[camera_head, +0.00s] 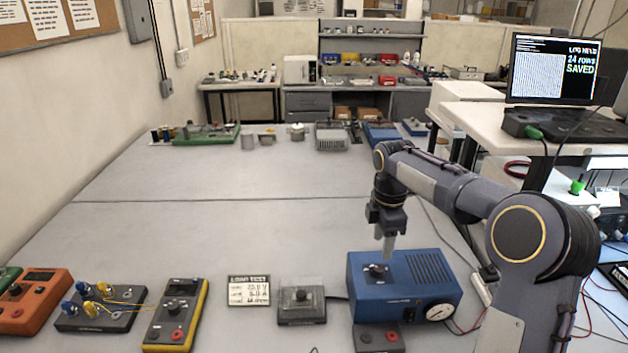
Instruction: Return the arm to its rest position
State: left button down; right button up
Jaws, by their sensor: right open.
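My right arm comes in from the lower right and bends over the grey bench (215,231). My right gripper (387,250) points down, open and empty, at the back left of a blue box (432,272) in this view. The box has a black knob (377,272) on top and a round dial (439,311) on its front. The fingertips appear just above or behind the knob; I cannot tell the exact gap. My left gripper is not in view.
Along the front stand an orange meter (40,303), a terminal block (100,309), a yellow-edged meter (176,314), a label card (249,290) and a grey switch box (302,303). A laptop (555,70) shows "24 rows saved". The middle of the bench is clear.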

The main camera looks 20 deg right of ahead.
jog(key=s+a+r+m+t+y, duration=0.1)
jog(key=s+a+r+m+t, duration=0.2)
jog(key=s, duration=0.5)
jog(key=s+a+r+m+y, duration=0.1)
jog(key=s+a+m, duration=0.1)
jog(key=s+m, duration=0.5)
jog(key=s+a+f+m+t, duration=0.1)
jog(key=s+a+f+m, duration=0.1)
jog(key=s, duration=0.2)
jog(key=s+a+f+m+y, duration=0.1)
jog(key=s+a+f+m, duration=0.1)
jog(key=s, duration=0.3)
jog(key=s+a+f+m+t+b, duration=0.1)
jog(key=s+a+m, duration=0.1)
jog(key=s+m, duration=0.2)
jog(key=shift+s+a+f+t+y, duration=0.3)
jog(key=shift+s+f+y, duration=0.1)
jog(key=shift+s, duration=0.25)
jog(key=shift+c, duration=0.3)
